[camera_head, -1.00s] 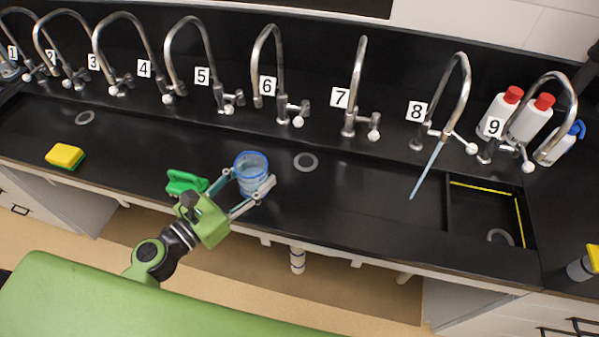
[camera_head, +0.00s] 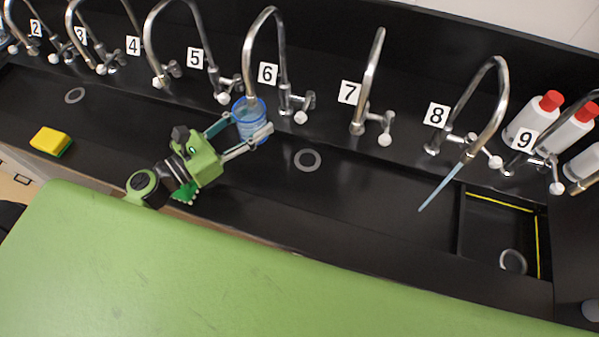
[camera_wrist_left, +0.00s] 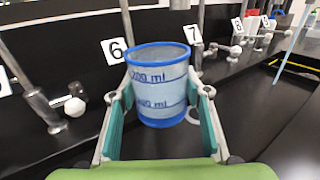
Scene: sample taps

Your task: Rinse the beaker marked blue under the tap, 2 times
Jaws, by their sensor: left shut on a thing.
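The clear beaker with blue rim and blue volume marks (camera_head: 249,124) is held between the fingers of my left gripper (camera_head: 246,137). It also shows in the left wrist view (camera_wrist_left: 158,92), roughly upright, with the teal finger pads on both its sides. In the head view the spout end of tap 6 (camera_head: 251,85) overlaps the beaker's opening. I see no water falling into the beaker. A pale blue straight streak (camera_head: 440,187) runs down from tap 8's spout (camera_head: 498,100); I cannot tell whether it is water or a tube. My right gripper is out of view.
A row of numbered taps lines the back of the black trough. Tap 7 (camera_head: 371,85) stands to the right of the beaker. A yellow sponge (camera_head: 50,140) lies at left. A green object (camera_head: 186,193) is partly hidden by my arm. Bottles (camera_head: 533,122) stand at right.

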